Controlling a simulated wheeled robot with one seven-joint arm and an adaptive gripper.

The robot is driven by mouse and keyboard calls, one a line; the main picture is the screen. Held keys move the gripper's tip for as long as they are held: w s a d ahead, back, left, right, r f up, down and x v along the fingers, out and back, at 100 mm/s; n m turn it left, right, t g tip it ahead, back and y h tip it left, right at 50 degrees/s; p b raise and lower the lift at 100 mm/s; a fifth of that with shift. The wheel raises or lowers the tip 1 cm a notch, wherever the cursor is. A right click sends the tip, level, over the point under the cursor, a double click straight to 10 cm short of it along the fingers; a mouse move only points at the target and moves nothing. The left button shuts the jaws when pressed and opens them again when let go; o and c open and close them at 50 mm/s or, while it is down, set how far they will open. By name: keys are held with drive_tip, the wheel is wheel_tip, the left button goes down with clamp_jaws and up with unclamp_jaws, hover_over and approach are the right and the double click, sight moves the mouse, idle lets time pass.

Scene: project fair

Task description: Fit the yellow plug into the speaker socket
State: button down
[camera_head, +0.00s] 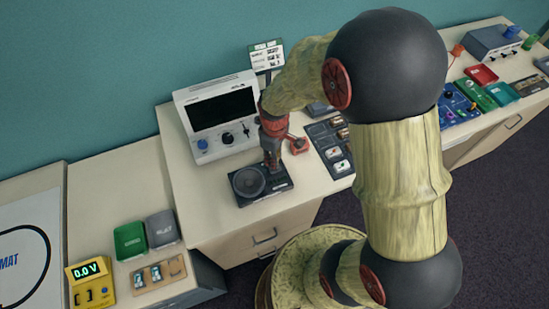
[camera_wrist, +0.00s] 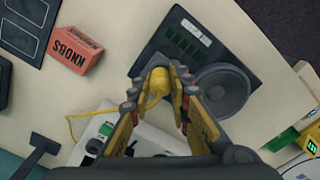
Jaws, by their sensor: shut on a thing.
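The yellow plug (camera_wrist: 156,84) sits between the fingertips of my gripper (camera_wrist: 160,88) in the wrist view, with its yellow cord (camera_wrist: 88,113) trailing left. My gripper is shut on it. The dark speaker board (camera_wrist: 160,45) lies just beyond the plug, with its round speaker (camera_wrist: 221,92) to the right and green strips on its face. The plug overlaps the board's near edge; whether it touches cannot be told, and I cannot make out the socket. In the head view my gripper (camera_head: 271,158) points down over the back of the speaker board (camera_head: 278,190); the plug is hidden there.
A white instrument (camera_head: 198,98) with a dark screen stands behind the board. An orange KNOBS box (camera_wrist: 77,52) lies to one side, near a dark parts mat (camera_head: 322,136). Bare tabletop (camera_head: 215,205) lies left of the board.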

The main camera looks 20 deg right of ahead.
drive_tip(key=shift+f+b, duration=0.35)
drive_tip(key=shift+f, duration=0.25)
idle(0.5)
drive_tip(key=c, duration=1.7)
unclamp_jaws()
drive_tip(key=o, duration=0.5)
drive_tip(key=shift+c, duration=0.2)
drive_tip(key=shift+o, duration=0.7)
drive_tip(key=shift+r, duration=0.15)
drive_tip(key=shift+r+p, duration=3.05)
drive_tip(key=shift+r, duration=0.85)
